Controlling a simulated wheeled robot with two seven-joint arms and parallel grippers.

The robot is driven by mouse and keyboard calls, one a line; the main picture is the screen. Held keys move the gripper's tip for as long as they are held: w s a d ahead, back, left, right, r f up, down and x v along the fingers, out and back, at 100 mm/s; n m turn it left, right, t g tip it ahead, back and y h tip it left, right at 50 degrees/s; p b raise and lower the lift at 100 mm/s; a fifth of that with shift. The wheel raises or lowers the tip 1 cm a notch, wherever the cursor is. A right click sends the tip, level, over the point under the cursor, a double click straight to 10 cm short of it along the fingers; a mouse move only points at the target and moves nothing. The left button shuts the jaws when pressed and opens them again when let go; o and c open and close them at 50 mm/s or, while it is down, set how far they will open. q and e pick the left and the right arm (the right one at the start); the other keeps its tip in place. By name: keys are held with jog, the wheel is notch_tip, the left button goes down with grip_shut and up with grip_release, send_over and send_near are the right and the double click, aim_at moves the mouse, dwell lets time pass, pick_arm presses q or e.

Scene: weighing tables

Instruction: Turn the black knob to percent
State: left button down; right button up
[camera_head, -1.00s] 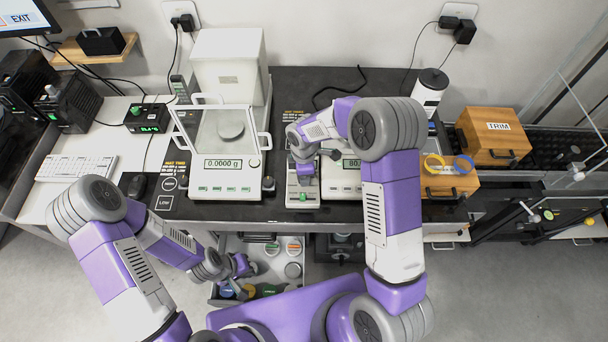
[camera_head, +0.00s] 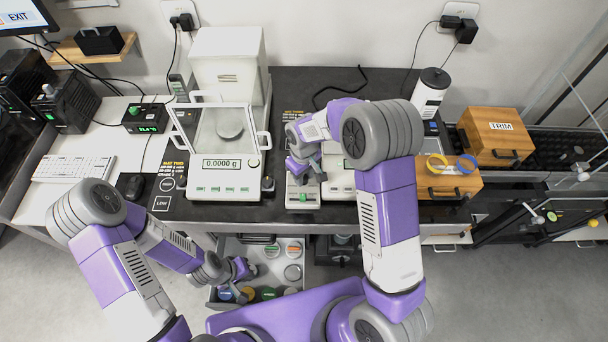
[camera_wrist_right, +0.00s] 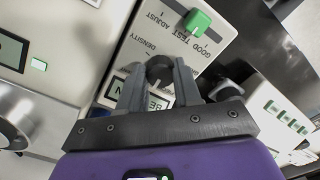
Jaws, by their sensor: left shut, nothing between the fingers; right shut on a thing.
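The black knob (camera_wrist_right: 160,69) sits on a light-coloured panel in the right wrist view, with "DENSITY" and "GOOD TEST ADJUST" printed near it. My right gripper (camera_wrist_right: 158,78) is shut on the knob, a finger on each side. The knob's pointer and a percent mark cannot be made out. A small display (camera_wrist_right: 157,102) behind the fingers is partly hidden. In the head view my right gripper (camera_head: 303,168) is over the narrow control unit (camera_head: 303,198) and hides the knob. My left gripper (camera_head: 243,268) is shut and empty by the open drawer.
A glass-shielded balance (camera_head: 222,188) reading 0.0000 g stands left of the control unit. Another balance (camera_head: 338,188) is close on its right, partly behind my arm. A green slider (camera_wrist_right: 197,22) is on the panel. An open drawer (camera_head: 262,294) holds several jars. Wooden boxes (camera_head: 448,186) stand right.

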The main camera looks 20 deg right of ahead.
jog(key=m, duration=0.3)
jog(key=shift+m, duration=0.4)
jog(key=shift+a+m, duration=0.1)
jog(key=shift+m, duration=1.8)
jog(key=o, duration=1)
jog(key=shift+o, duration=0.2)
notch_tip(320, 180, up, 8)
jog(key=shift+f+p, duration=0.15)
jog(key=shift+p, duration=0.75)
